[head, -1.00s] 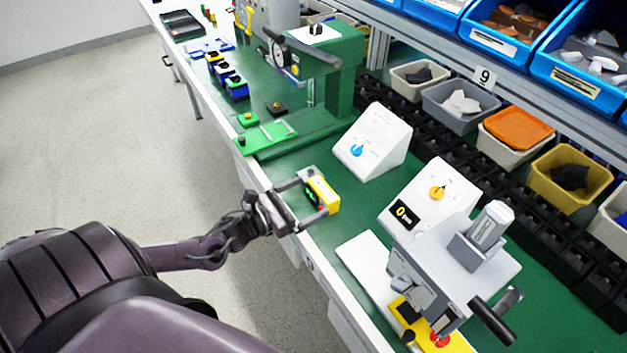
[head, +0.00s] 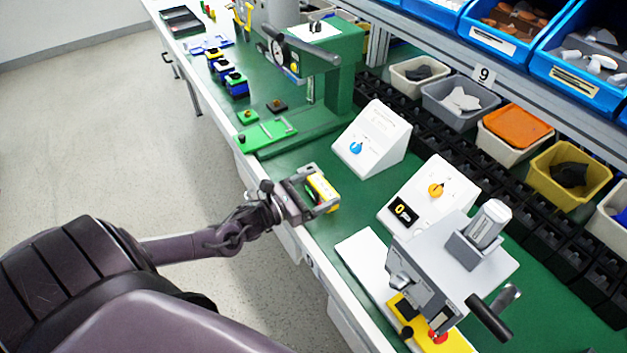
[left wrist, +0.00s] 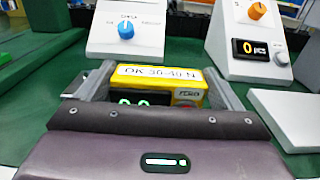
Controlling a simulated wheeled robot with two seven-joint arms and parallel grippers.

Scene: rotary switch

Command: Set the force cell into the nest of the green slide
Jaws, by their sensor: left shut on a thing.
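The force cell (head: 322,192) is a small yellow block with a dark display and a label reading "OK 30-40 N". My left gripper (head: 323,189) is shut on it, one finger on each side, over the green bench near its front edge. In the left wrist view the cell (left wrist: 188,94) sits between the fingers, its lower part hidden by the gripper body. I cannot tell whether it touches the bench. The green slide (head: 265,134) lies farther back, at the foot of the green press (head: 335,75), left of the gripper. My right gripper is not in view.
A white box with a blue knob (head: 372,140) stands behind the gripper. A white box with an orange knob (head: 430,196) and a grey lever press (head: 455,260) stand to the right. Small blocks (head: 236,84) lie beyond the slide. The bench between cell and slide is clear.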

